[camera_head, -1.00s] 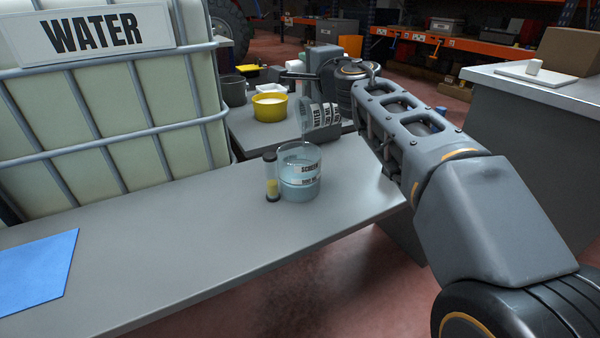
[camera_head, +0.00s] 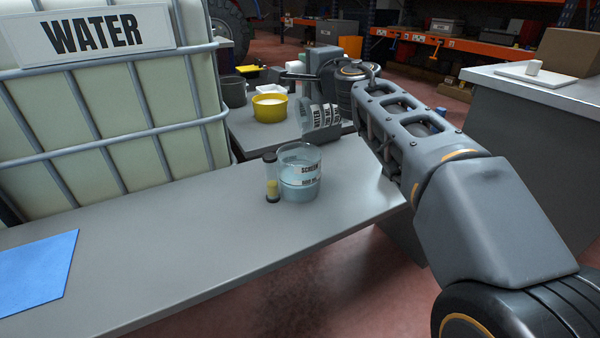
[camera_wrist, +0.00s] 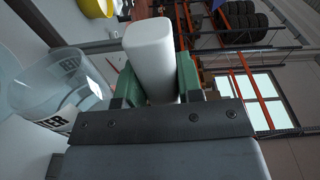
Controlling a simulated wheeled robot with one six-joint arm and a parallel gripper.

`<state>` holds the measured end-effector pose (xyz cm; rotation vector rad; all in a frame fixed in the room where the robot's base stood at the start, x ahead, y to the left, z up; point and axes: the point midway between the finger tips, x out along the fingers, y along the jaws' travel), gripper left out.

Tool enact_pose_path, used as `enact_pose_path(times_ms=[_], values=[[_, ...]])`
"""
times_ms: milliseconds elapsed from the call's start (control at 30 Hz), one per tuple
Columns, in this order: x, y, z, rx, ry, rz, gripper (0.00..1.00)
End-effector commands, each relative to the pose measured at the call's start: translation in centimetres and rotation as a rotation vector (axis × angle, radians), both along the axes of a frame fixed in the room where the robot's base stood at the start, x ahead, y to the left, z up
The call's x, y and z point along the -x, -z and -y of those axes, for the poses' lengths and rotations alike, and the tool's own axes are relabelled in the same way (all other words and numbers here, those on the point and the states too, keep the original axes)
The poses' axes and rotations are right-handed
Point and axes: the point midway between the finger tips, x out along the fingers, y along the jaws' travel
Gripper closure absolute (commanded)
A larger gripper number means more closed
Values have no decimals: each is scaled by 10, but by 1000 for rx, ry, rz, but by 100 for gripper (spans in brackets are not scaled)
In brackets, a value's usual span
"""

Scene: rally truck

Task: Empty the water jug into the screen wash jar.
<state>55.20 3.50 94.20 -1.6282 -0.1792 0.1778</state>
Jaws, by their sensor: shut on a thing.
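The screen wash jar (camera_head: 300,183) is a clear, labelled jar standing upright on the grey bench, with pale blue liquid in its lower part. The water jug (camera_head: 318,118) is clear with a WATER label. It is tipped strongly, its mouth to the left, above the jar's rim. In the wrist view the jug (camera_wrist: 50,85) shows at left; I cannot tell how much water it holds. My gripper (camera_wrist: 155,85) is shut on a white part, seemingly the jug's handle (camera_wrist: 150,50), between green finger pads. My arm hides part of the gripper in the head view.
A small vial with yellow content (camera_head: 271,178) stands close against the jar's left side. A yellow tub (camera_head: 270,108) sits on the bench behind. A large WATER tank (camera_head: 110,110) is at left, by a blue sheet (camera_head: 35,272). The bench's front middle is clear.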

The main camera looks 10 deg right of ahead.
Motion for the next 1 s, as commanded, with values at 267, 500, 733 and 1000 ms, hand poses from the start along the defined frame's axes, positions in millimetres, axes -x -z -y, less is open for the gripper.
enact_pose_path(times_ms=[267,500,733,1000], values=[[0,-1,0,3,0,3,100],[2,-1,-5,30,0,10,100],[4,-1,-12,73,-1,23,100],[5,-2,-15,98,0,31,100]])
